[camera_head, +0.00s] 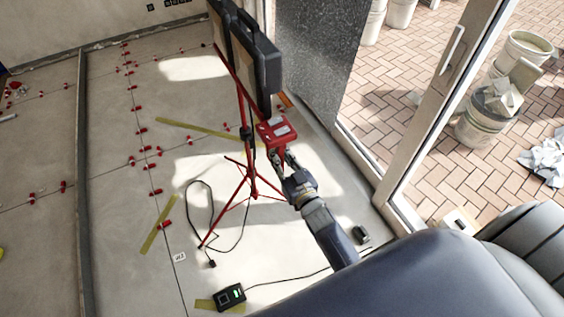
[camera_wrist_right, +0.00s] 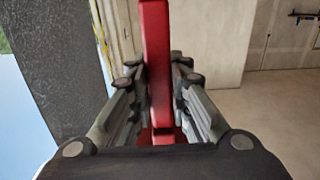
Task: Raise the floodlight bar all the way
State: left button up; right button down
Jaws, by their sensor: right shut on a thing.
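The floodlight bar (camera_head: 228,62) is red and carries black floodlights (camera_head: 257,55); it sits on a red tripod stand (camera_head: 243,115) whose legs spread on the tiled floor. A red box with white labels (camera_head: 277,130) shows beside the mast, below the lights. My right gripper (camera_head: 280,163) is just below this red box. In the right wrist view its fingers (camera_wrist_right: 158,100) are on both sides of an upright red part (camera_wrist_right: 156,60), and it is shut on that part. Where this part joins the stand is hidden. My left gripper is not in view.
Red levelling clips (camera_head: 140,108) dot the tile joints at left. A glass door frame (camera_head: 432,120) stands close at right, with buckets (camera_head: 480,117) outside.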

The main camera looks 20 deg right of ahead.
aim_at(281, 134)
notch_tip(281, 134, up, 9)
jog(key=p, duration=0.6)
jog(key=shift+r, duration=0.15)
jog(key=shift+r+p, duration=0.4)
jog(key=shift+r, duration=0.15)
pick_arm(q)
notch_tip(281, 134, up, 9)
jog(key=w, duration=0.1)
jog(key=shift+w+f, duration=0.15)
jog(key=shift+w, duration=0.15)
pick_arm(e)
jog(key=shift+w+r, duration=0.15)
jog(key=shift+r, duration=0.1)
jog(key=c, duration=1.6)
grip_release()
jog(key=shift+o, duration=0.6)
jog(key=shift+f, duration=0.2)
jog(key=shift+s+f, duration=0.15)
jog(key=shift+s, duration=0.55)
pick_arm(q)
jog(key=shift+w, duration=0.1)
pick_arm(e)
jog(key=s, duration=1.1)
jog(key=shift+d, duration=0.2)
